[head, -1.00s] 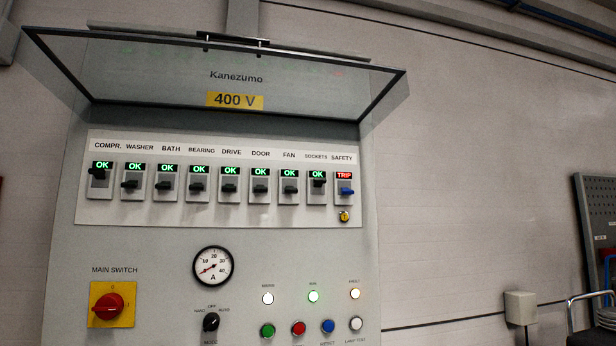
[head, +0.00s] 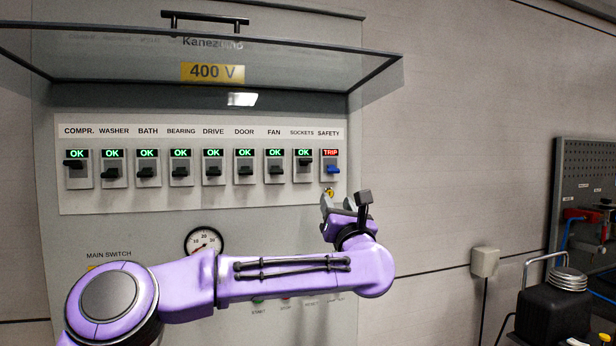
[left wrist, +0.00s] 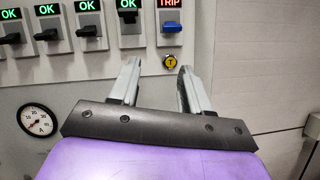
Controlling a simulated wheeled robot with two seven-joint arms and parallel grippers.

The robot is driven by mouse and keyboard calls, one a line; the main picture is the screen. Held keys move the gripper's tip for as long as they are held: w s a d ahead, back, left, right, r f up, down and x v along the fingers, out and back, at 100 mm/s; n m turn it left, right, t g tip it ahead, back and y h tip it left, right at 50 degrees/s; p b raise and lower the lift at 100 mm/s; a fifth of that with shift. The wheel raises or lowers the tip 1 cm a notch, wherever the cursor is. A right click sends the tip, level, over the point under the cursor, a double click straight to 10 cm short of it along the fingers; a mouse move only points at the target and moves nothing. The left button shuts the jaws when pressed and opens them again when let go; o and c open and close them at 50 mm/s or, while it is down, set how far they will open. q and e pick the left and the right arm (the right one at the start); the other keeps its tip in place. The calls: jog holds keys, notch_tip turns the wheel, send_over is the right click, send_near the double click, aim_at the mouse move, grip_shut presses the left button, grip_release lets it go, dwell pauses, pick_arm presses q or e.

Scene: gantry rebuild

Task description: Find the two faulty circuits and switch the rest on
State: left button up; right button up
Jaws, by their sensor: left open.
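The open cabinet's breaker row has black levers under green OK displays. The COMPR. lever (head: 75,163) and SOCKETS lever (head: 303,161) sit high. The WASHER (head: 112,173), BATH (head: 147,172), BEARING (head: 180,172), DRIVE (head: 213,172), DOOR (head: 245,171) and FAN (head: 275,170) levers sit low. The blue SAFETY lever (head: 333,170) is low under a red TRIP display (head: 330,152). My left gripper (head: 343,204) is open and empty just below it. In the left wrist view, the yellow T button (left wrist: 169,62) shows between its fingertips (left wrist: 160,66). My right gripper is out of view.
The raised glass cover (head: 290,65) juts out above the breakers. My left arm hides most lower controls and the main switch; the ammeter (head: 203,241) shows partly. A wall box (head: 485,262) and a black case (head: 553,315) stand at the right.

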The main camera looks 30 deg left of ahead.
aim_at(307, 160)
pick_arm(q)
jog(key=s+a+r+n+g+y, duration=0.2)
jog(key=s+a+r+n, duration=0.15)
jog(key=r, duration=0.25)
jog(key=shift+n, duration=0.25)
jog(key=p+x, duration=0.2)
jog(key=x, duration=0.1)
jog(key=p+x, duration=0.3)
jog(key=w+p+x, duration=0.1)
jog(key=p+x, duration=0.1)
jog(key=x, duration=0.2)
jog(key=shift+d+f+p, duration=0.15)
jog(key=shift+d+p, duration=0.15)
jog(key=shift+w+a, duration=0.1)
jog(key=shift+a, duration=0.15)
jog(key=shift+w+f, duration=0.1)
jog(key=shift+w, duration=0.05)
jog(key=c, duration=0.8)
